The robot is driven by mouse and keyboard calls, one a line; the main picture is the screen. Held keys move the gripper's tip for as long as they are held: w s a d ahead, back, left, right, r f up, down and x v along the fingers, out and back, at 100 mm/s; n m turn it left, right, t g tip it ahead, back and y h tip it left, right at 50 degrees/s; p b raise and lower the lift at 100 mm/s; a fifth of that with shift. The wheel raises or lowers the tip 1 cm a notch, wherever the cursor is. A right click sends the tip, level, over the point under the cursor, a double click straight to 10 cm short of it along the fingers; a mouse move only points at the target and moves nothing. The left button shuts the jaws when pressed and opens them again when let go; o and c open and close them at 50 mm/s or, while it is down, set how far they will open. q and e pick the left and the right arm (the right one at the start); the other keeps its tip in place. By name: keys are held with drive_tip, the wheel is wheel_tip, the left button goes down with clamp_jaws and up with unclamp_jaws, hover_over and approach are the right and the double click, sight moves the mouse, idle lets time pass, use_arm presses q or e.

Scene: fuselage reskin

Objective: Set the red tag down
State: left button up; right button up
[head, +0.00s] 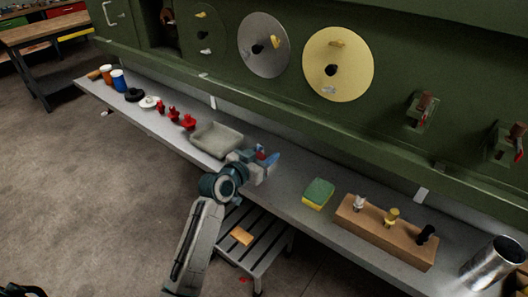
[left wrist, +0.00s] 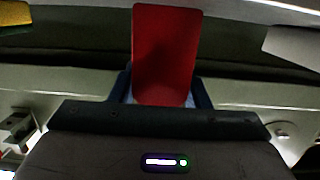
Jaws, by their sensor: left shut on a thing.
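My left gripper (head: 264,163) is over the shelf, just right of the grey tray, and is shut on the red tag. In the left wrist view the red tag (left wrist: 163,55) is a flat red plate standing up from between the blue-edged fingers (left wrist: 163,97). In the head view only a small bit of red (head: 261,154) shows at the fingertips. I cannot tell whether the tag touches the shelf. My right gripper is not in view.
The grey shelf (head: 290,197) holds a grey tray (head: 216,140), a green and yellow sponge (head: 318,194), a wooden block with several knobs (head: 385,232) and a metal cup (head: 492,262). Several small red items (head: 174,115) stand left of the tray. A slatted step stool (head: 265,243) stands below.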

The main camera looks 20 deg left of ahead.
use_arm(q)
drive_tip(key=shift+f, duration=0.1)
drive_tip(key=o, duration=0.9)
drive_tip(key=shift+o, duration=0.2)
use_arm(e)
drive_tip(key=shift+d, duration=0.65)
use_arm(q)
drive_tip(key=shift+s+a, duration=0.1)
drive_tip(key=shift+s, duration=0.1)
drive_tip(key=b+v, duration=0.2)
drive_tip(key=v, duration=0.9)
drive_tip(key=shift+s+b, duration=0.25)
drive_tip(key=shift+b, duration=0.05)
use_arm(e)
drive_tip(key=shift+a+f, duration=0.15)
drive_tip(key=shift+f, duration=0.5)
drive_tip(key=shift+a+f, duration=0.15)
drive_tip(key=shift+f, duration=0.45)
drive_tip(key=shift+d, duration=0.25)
